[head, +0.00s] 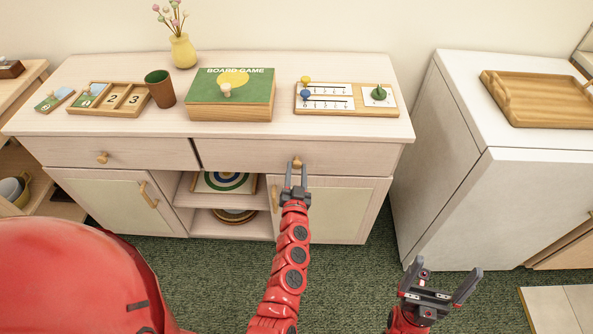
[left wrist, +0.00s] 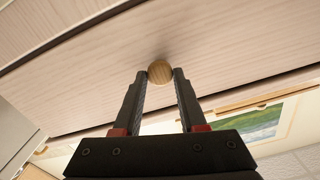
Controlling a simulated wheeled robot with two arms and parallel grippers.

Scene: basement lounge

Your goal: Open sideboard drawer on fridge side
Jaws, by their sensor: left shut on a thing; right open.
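The sideboard (head: 225,132) stands against the wall with two drawers side by side. The fridge-side drawer (head: 345,157) is the right one, and its front looks about flush with the sideboard. My left gripper (head: 296,172) is shut on its round wooden knob (head: 297,162). In the left wrist view the knob (left wrist: 160,71) sits between the two fingertips, in front of the pale drawer front (left wrist: 225,50). The left drawer (head: 140,154) is closed, with its own knob (head: 102,157). My right gripper (head: 440,285) is open and empty, low in front of the fridge (head: 450,190).
Below are cabinet doors and open shelves. A wooden tray (head: 535,98) lies on the fridge. Green carpet is clear in front.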

